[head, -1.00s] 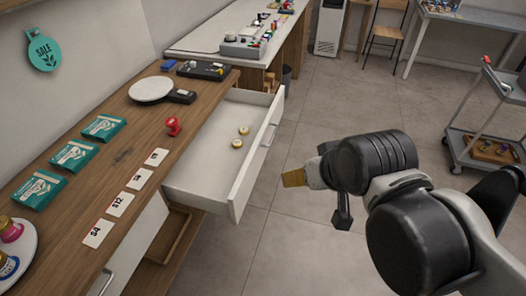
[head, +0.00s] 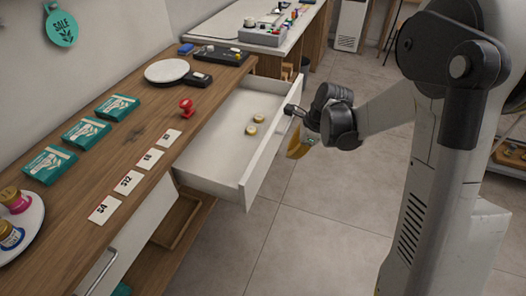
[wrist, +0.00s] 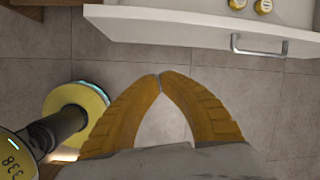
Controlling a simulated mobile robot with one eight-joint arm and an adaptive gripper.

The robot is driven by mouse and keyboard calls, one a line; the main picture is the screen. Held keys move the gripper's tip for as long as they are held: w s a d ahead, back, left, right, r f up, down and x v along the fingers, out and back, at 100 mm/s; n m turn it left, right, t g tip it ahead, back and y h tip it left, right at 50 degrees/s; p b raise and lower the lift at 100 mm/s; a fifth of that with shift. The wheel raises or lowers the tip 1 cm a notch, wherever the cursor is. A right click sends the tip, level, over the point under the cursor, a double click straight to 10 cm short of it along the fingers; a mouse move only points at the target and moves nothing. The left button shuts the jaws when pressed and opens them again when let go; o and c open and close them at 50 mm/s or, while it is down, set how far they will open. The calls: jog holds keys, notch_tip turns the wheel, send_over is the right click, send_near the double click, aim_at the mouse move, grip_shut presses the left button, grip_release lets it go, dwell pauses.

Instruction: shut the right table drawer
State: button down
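The right table drawer (head: 262,168) is white and stands pulled well out from the wooden counter. Two small round gold-rimmed items (head: 253,125) lie inside it. Its white front and metal handle (wrist: 260,46) show at the top of the wrist view.
The wooden counter (head: 130,148) carries teal packets (head: 86,131), price cards (head: 129,182), a red stamp (head: 187,106) and a round white plate (head: 167,71). Another drawer below the counter at left (head: 140,235) appears closed. Grey floor (head: 310,230) in front of the drawer is clear.

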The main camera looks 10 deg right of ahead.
jog(key=w+a+f+m+b, duration=0.1)
jog(key=w+a+f+b, duration=0.1)
jog(key=f, duration=0.5)
jog(key=w+a+f+m+b, duration=0.2)
jog(key=w+a+f+b, duration=0.1)
jog(key=f, duration=0.5)
jog(key=shift+w+a+y+b, duration=0.15)
jog(key=shift+a+y+b, duration=0.15)
jog(key=shift+a+b, duration=0.5)
jog(key=shift+w, duration=0.1)
